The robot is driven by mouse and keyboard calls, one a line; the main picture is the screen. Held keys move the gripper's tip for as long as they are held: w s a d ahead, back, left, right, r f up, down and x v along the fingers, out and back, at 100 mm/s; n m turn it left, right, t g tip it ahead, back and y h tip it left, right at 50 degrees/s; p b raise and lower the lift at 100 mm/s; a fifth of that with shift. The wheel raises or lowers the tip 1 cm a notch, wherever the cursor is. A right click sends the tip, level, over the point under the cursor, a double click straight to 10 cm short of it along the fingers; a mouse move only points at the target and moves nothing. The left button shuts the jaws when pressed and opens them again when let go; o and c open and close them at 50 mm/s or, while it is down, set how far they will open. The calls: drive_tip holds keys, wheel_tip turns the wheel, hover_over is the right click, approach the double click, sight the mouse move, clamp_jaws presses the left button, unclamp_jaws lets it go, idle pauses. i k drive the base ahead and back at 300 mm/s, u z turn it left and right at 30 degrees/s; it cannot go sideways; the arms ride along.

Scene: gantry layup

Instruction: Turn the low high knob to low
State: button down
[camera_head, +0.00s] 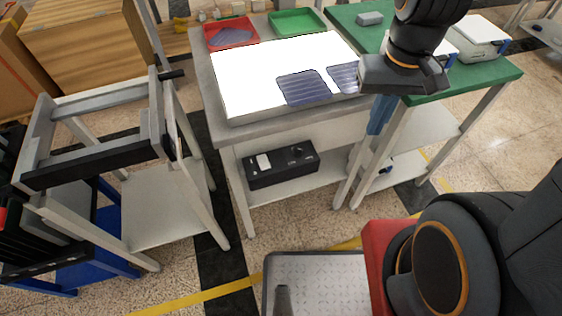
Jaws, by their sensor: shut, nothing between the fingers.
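A black box (254,179) sits on the lower shelf of the middle table. My gripper (403,80) is at the upper right, in front of the right part of the table top in the picture. It is shut and holds nothing. It is well apart from the black box, above and to the right of it. Its fingertips are hard to make out.
The table top bears a bright white panel (270,70), dark solar cells (303,87), a red tray (231,32) and a green tray (297,22). A green-topped table (480,80) adjoins at right. A grey frame stand (150,190) is at left. Open floor lies in front.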

sight(297, 152)
drive_tip(key=z, duration=1.1)
drive_tip(key=k, duration=0.75)
drive_tip(key=u, duration=1.65)
